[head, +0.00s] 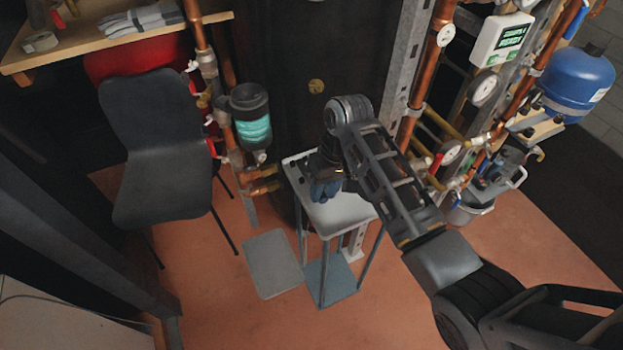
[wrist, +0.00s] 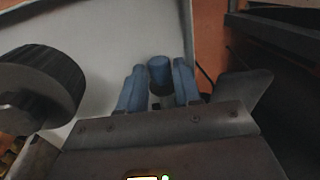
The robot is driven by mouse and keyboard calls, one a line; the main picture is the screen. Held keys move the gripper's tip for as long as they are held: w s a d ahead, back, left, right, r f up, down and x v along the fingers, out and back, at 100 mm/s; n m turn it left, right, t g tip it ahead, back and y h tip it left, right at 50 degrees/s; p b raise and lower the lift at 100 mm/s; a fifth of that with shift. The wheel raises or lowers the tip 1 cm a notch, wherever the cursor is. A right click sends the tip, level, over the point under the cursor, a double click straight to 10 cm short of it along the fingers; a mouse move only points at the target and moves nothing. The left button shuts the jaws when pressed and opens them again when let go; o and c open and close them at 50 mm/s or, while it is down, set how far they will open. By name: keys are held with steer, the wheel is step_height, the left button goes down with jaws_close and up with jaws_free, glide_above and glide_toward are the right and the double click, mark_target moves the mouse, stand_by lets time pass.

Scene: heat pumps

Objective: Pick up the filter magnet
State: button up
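My gripper (head: 325,190) reaches down over the small grey stand (head: 345,212). In the wrist view its two blue fingers (wrist: 159,85) are on either side of a short blue cylinder (wrist: 159,70) with a dark lower part, which looks like the filter magnet. The cylinder nearly fills the space between the fingers. I cannot tell whether they touch it. In the head view my gripper and arm hide it. A black filter housing with a teal band (head: 252,118) is on the pipes, left of the gripper.
A black ribbed round part (wrist: 40,85) is close by at the left in the wrist view. A dark chair (head: 160,140) stands left of the stand. Copper pipes with gauges and a blue tank (head: 578,80) are at the right. A grey plate (head: 272,263) is left of the stand.

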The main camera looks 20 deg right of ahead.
steer(key=shift+a+f, duration=0.1)
steer(key=shift+f, duration=0.55)
steer(key=shift+c, duration=0.3)
jaws_close()
steer(key=shift+r, duration=0.2)
